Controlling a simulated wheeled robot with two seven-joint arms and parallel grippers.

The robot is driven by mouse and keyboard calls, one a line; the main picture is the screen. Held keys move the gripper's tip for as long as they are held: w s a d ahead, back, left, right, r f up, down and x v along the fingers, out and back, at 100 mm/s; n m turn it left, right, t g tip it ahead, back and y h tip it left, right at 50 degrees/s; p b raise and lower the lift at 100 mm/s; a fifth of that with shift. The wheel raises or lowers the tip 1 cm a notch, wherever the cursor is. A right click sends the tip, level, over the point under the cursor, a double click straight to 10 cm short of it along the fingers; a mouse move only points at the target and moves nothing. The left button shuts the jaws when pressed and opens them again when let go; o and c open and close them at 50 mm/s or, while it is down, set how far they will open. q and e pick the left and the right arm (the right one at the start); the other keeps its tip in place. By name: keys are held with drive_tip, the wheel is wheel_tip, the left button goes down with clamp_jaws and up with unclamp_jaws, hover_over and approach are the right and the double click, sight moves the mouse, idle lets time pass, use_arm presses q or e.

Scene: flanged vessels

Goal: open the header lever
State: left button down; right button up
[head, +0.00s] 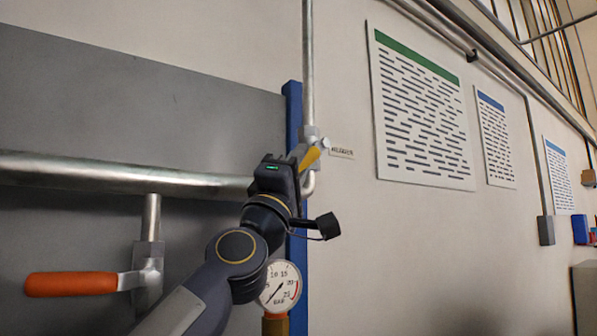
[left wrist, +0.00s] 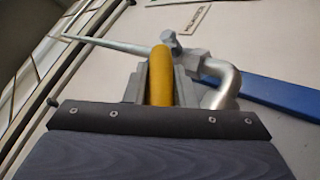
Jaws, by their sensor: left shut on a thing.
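The header lever (head: 311,157) has a yellow handle and sits on a small grey valve (head: 309,136) in a vertical pipe, beside a small label (head: 341,152) whose lettering is hard to read. My left gripper (head: 297,160) reaches up to it from below left and covers part of the handle. In the left wrist view the yellow handle (left wrist: 161,75) stands between the two grey fingers of my left gripper (left wrist: 160,90), which is shut on it. The valve body (left wrist: 196,62) and a bent pipe lie just beyond. My right gripper is not in view.
An orange-handled lever (head: 72,284) sits at lower left below a thick horizontal pipe (head: 110,172). A pressure gauge (head: 280,287) is just below my left wrist. A blue post (head: 293,110) stands behind the gripper. The wall to the right holds posters (head: 420,110).

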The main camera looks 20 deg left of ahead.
use_arm(q)
drive_tip(key=shift+f, duration=0.1)
drive_tip(key=c, duration=1.2)
unclamp_jaws()
drive_tip(key=shift+b+v, duration=0.9)
drive_tip(key=shift+v, duration=0.3)
drive_tip(key=s+a+p, duration=0.1)
drive_tip(key=s+a, duration=0.1)
drive_tip(key=s, duration=1)
drive_tip(key=shift+a+f, duration=0.2)
drive_tip(key=shift+a, duration=0.05)
